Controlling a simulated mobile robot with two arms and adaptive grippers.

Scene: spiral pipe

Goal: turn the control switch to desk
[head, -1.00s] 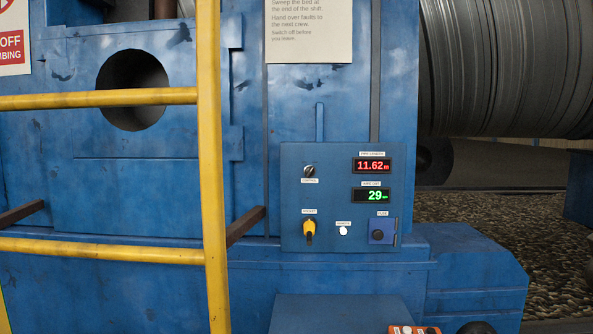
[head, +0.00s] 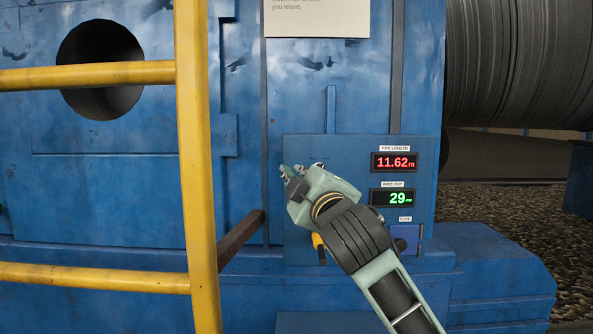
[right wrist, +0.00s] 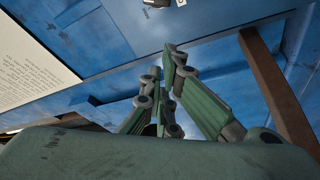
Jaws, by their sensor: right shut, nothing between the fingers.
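The blue control panel (head: 300,236) is on the machine front. My right gripper (head: 290,171) is in front of its upper left part, shut and empty, with its tips near the panel's left edge. The small black rotary switch seen there earlier is largely hidden behind my gripper. In the right wrist view, a dark knob (right wrist: 157,4) with a pale label is at the top edge, beyond and apart from the fingertips (right wrist: 174,58). A yellow switch (head: 318,243) on the panel's lower left is partly covered by my right arm. My left gripper is not in view.
A red display (head: 394,162) reads 11.62 and a green one (head: 391,198) reads 29. A yellow railing (head: 197,180) stands left of the panel, with a brown bar (head: 242,240) beside it. A large ribbed pipe (head: 520,70) is at right.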

